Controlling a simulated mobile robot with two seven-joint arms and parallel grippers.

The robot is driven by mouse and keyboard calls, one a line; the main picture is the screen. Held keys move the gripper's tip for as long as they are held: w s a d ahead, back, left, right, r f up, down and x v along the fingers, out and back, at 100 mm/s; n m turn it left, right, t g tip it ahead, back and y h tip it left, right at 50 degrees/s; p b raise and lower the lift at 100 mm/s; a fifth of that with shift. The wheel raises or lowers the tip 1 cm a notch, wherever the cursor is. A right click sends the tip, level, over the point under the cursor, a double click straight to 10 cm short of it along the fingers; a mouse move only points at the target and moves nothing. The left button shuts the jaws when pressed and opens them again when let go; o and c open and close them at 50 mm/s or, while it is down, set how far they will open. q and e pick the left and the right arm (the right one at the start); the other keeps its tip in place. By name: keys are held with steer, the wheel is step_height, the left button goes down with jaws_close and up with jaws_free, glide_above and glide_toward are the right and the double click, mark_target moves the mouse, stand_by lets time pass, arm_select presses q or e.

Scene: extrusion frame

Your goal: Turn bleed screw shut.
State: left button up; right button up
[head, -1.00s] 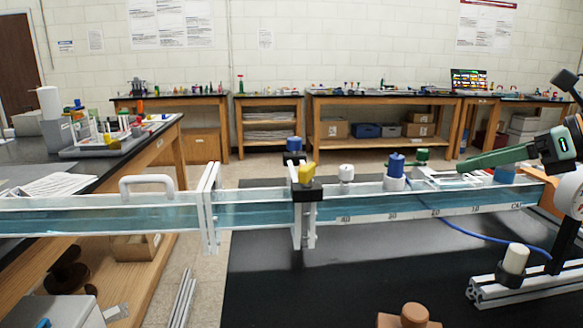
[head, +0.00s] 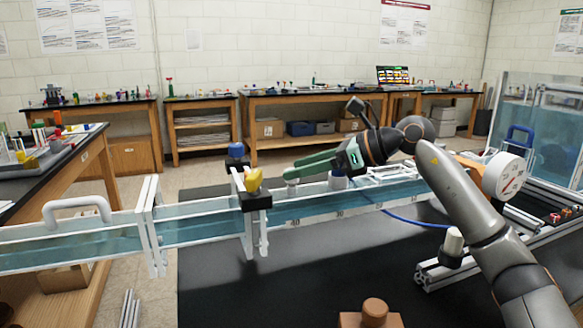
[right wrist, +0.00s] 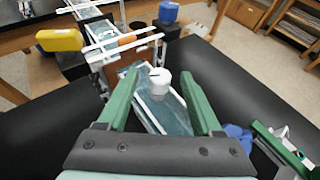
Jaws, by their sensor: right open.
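The bleed screw appears to be the small white round cap with a dark slot (right wrist: 160,80), standing on the clear water channel (right wrist: 166,115). In the head view the white cap (head: 291,187) shows just below the green fingertips. My right gripper (head: 300,167) comes in from the right, above the channel. In the right wrist view its two green fingers (right wrist: 158,88) are open, one either side of the white cap, with gaps on both sides. I cannot tell whether the fingertips are low enough to flank it fully. My left gripper is not in view.
A black and yellow clamp (head: 254,190) stands across the channel left of the white cap. A blue knob (right wrist: 238,134) lies close beside the right finger. A round dial gauge (head: 505,176) is at the right. The black bench top (head: 290,285) in front is mostly clear.

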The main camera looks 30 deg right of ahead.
steer(key=shift+x, duration=1.2)
jaws_close()
